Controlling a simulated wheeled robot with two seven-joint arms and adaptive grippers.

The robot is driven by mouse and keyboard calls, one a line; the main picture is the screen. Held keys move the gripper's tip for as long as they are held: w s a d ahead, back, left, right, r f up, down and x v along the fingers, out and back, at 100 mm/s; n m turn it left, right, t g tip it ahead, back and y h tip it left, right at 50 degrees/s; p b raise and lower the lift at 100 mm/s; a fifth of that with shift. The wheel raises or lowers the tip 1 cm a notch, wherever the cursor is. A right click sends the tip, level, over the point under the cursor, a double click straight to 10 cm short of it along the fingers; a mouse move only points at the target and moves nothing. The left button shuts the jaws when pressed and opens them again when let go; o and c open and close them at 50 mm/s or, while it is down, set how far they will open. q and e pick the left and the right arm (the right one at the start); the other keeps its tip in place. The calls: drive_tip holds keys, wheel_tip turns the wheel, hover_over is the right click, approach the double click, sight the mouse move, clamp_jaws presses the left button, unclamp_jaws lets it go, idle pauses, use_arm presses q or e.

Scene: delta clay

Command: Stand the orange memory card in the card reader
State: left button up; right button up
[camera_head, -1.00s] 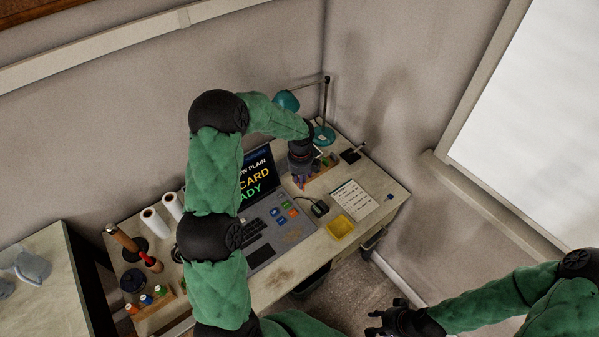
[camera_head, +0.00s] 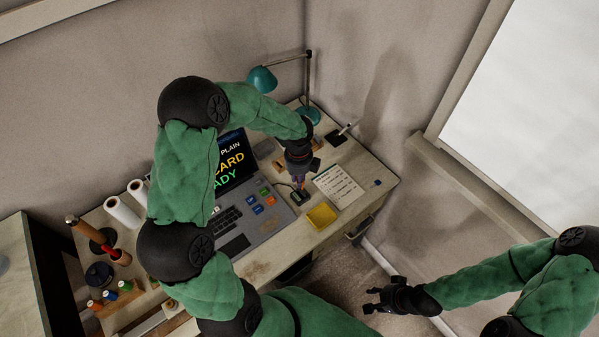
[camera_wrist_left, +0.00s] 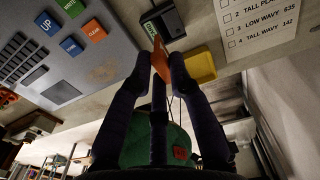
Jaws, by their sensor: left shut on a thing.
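My left gripper (camera_head: 299,184) is over the desk, just above the small black card reader (camera_head: 301,196). In the left wrist view its fingertips (camera_wrist_left: 160,66) are shut on the orange memory card (camera_wrist_left: 159,54). The card points toward the black reader (camera_wrist_left: 167,22), whose near end lies close to the card's tip; I cannot tell whether they touch. In the head view the card is too small to make out clearly. My right gripper (camera_head: 369,300) is away from the desk at the lower right, fingers apart and empty.
A yellow tray (camera_head: 321,215) sits beside the reader, and a printed checklist (camera_head: 338,185) lies to its right. A laptop (camera_head: 234,222) with coloured keys is on the left. A teal lamp (camera_head: 262,80) stands behind. The desk's right end is mostly clear.

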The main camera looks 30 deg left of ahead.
use_arm(q)
drive_tip(key=shift+w+d+f, duration=0.1)
drive_tip(key=shift+f, duration=0.15)
wheel_tip(320, 180, down, 3)
drive_tip(key=b, duration=0.3)
drive_tip(key=shift+f+b, duration=0.1)
drive_tip(key=shift+b, duration=0.2)
drive_tip(key=shift+f, duration=0.55)
drive_tip(key=shift+p, duration=0.35)
idle(0.7)
drive_tip(key=shift+f+b, duration=0.65)
drive_tip(key=shift+f, duration=0.45)
drive_tip(key=o, duration=0.8)
drive_tip(key=shift+o, duration=0.2)
drive_tip(key=o, duration=0.3)
